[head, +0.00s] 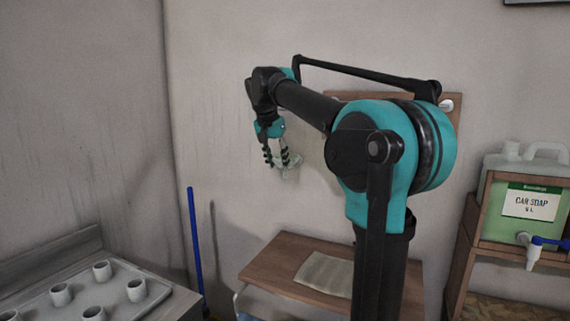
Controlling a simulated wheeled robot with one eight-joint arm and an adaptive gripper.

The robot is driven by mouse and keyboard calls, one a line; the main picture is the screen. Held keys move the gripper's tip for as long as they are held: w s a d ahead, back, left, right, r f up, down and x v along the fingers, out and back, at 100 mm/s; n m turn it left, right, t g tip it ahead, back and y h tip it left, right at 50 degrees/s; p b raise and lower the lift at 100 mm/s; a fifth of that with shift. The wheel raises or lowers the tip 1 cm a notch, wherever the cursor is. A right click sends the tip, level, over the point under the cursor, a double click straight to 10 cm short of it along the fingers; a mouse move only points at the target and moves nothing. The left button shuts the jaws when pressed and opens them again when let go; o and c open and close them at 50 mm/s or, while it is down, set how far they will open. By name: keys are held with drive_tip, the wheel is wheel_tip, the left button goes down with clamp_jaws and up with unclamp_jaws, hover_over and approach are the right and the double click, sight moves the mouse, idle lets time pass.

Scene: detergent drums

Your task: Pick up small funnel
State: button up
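A small pale, translucent funnel (290,169) is at the fingertips of my gripper, in the air in front of the back wall. My gripper (277,160) points down, with its dark fingers around the upper part of the funnel. It appears shut on it; the exact contact is too small to see clearly. The funnel is above and apart from the wooden table (262,262).
A folded pale cloth (325,272) lies on the wooden table. A blue pole (195,245) leans by the left corner. Several grey cups (102,271) stand on a tray at left. A car soap drum (530,205) with a tap sits on a wooden stand at right. A wall board (453,103) is partly hidden behind my arm.

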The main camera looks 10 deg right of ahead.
drive_tip(key=c, duration=0.5)
drive_tip(key=shift+r, duration=0.1)
drive_tip(key=shift+c, duration=0.2)
